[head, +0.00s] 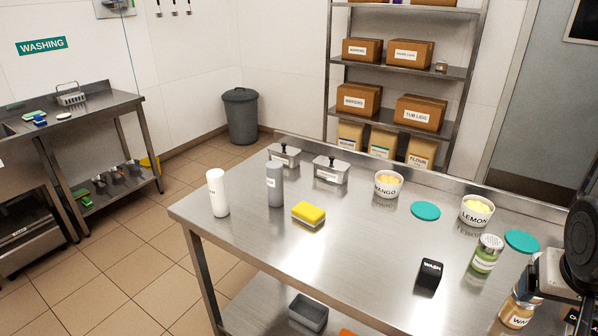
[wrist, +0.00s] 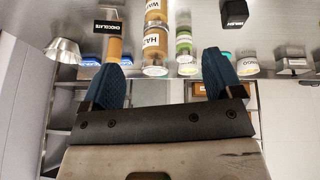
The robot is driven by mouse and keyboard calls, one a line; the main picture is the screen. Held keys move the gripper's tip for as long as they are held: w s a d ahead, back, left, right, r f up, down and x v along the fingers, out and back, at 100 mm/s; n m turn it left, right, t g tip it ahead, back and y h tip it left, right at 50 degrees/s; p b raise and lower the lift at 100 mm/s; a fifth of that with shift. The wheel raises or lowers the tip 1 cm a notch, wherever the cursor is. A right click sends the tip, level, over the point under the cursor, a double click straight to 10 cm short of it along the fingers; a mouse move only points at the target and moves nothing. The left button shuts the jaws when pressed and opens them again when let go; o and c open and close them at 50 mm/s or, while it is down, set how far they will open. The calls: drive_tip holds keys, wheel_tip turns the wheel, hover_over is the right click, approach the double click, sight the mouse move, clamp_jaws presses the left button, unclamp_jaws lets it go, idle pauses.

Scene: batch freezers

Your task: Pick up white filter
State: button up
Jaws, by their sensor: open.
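A white upright cylinder (head: 217,193), which looks like the white filter, stands near the left end of the steel table (head: 350,255) in the head view. Its small marking is not readable. A grey cylinder (head: 274,186) with a pale label stands just to its right. My gripper shows in the wrist view with its two blue fingers (wrist: 161,80) wide apart and nothing between them. In the head view my arm is at the right edge, far from the white cylinder. I do not make out the white cylinder in the wrist view.
A yellow sponge (head: 308,214) lies right of the grey cylinder. Two metal containers (head: 330,170), a mango tub (head: 388,184), a lemon tub (head: 476,211), a green-labelled jar (head: 487,253) and a black WASH block (head: 430,274) stand farther right. The table's front middle is clear.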

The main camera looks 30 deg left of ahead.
sight(223, 191)
drive_tip(key=w+a+n+t+y, duration=0.2)
drive_tip(key=w+a+n, duration=0.1)
drive_tip(key=w+a, duration=0.85)
drive_tip(key=w+a+n+t+y, duration=0.25)
drive_tip(key=w+a, duration=0.55)
drive_tip(key=a, duration=0.6)
drive_tip(key=w+a+f+n+y, duration=0.1)
drive_tip(key=a+f+n+y, duration=0.1)
drive_tip(key=a, duration=0.8)
drive_tip(key=w+a+f+n+y, duration=0.1)
drive_tip(key=a+n+y, duration=0.1)
drive_tip(key=a, duration=0.7)
drive_tip(key=s+a+f+n+g+y, duration=0.2)
drive_tip(key=s+a+f, duration=0.1)
drive_tip(key=a, duration=0.7)
drive_tip(key=s+a+f+n+g+y, duration=0.1)
drive_tip(key=s+a+f+n+g, duration=0.1)
drive_tip(key=a, duration=0.7)
drive_tip(key=s+a+f+n+g+y, duration=0.2)
drive_tip(key=s+a+f+g, duration=0.2)
drive_tip(key=s+a, duration=0.3)
drive_tip(key=shift+s+a+f+y, duration=0.1)
drive_tip(key=shift+a+f, duration=0.2)
drive_tip(key=shift+a, duration=0.3)
drive_tip(key=shift+s+a+f+y, duration=0.15)
drive_tip(key=shift+a+f, duration=0.1)
drive_tip(key=shift+a, duration=0.4)
drive_tip(key=shift+s+a+f+y, duration=0.1)
drive_tip(key=shift+a+f, duration=0.2)
drive_tip(key=shift+a, duration=0.3)
